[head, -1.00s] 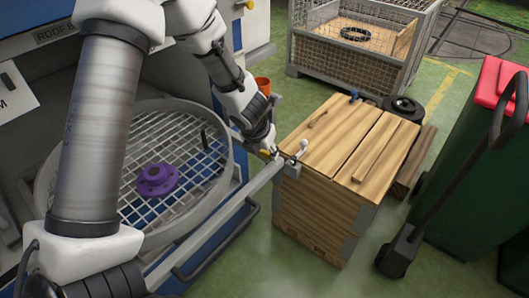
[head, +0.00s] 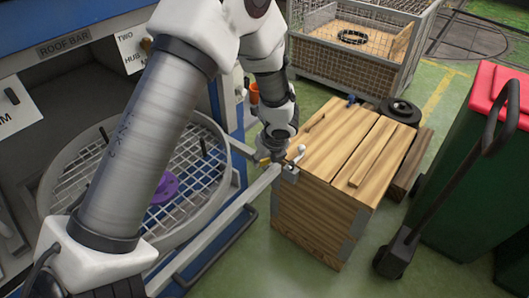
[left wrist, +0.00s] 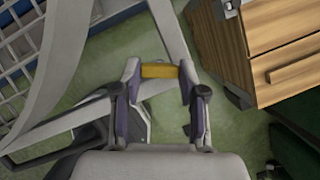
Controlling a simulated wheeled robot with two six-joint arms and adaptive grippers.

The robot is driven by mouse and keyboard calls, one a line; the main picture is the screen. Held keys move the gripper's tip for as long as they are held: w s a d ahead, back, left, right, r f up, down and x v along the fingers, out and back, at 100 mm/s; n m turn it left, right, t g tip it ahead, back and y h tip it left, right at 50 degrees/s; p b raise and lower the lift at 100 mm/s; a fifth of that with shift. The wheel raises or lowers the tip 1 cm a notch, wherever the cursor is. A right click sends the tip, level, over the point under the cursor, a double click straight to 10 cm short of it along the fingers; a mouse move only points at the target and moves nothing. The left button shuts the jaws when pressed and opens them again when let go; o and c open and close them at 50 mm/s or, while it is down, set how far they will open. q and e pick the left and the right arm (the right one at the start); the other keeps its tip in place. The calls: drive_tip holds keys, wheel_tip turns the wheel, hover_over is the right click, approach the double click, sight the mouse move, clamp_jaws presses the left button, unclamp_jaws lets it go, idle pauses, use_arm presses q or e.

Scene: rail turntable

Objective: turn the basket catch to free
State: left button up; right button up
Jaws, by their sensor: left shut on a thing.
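The basket (head: 46,190) is a round grey mesh tray on a rail frame at the left, partly covered by my left arm. A purple flanged part (head: 166,188) lies in it, half hidden. The catch is a small yellow bar (left wrist: 160,71), lying crosswise between the fingertips of my left gripper (left wrist: 159,76) in the left wrist view. The fingers are closed on its two ends. In the head view the left gripper (head: 270,152) is at the frame's right corner, and a bit of yellow (head: 262,160) shows there. My right gripper is out of view.
A wooden crate (head: 322,225) stands close right of the gripper, with a white-knobbed bracket (head: 296,158) at its near corner. A wire cage (head: 340,70) is behind. A green bin (head: 475,170) and black-handled cart stand at the right.

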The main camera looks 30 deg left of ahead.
use_arm(q)
drive_tip(key=n+p, duration=0.1)
drive_tip(key=n, duration=0.1)
drive_tip(key=n+g+p, duration=0.1)
drive_tip(key=p, duration=0.1)
drive_tip(key=shift+w+r+n+g+y, duration=0.15)
drive_tip(key=shift+n+g+y, duration=0.15)
drive_tip(key=shift+n, duration=0.1)
drive_tip(key=shift+n+p, duration=0.35)
drive_tip(key=shift+n, duration=0.15)
drive_tip(key=shift+f, duration=0.2)
drive_tip(key=o, duration=1.1)
drive_tip(key=shift+g, duration=0.3)
drive_tip(key=shift+o, duration=0.2)
drive_tip(key=v, duration=1.2)
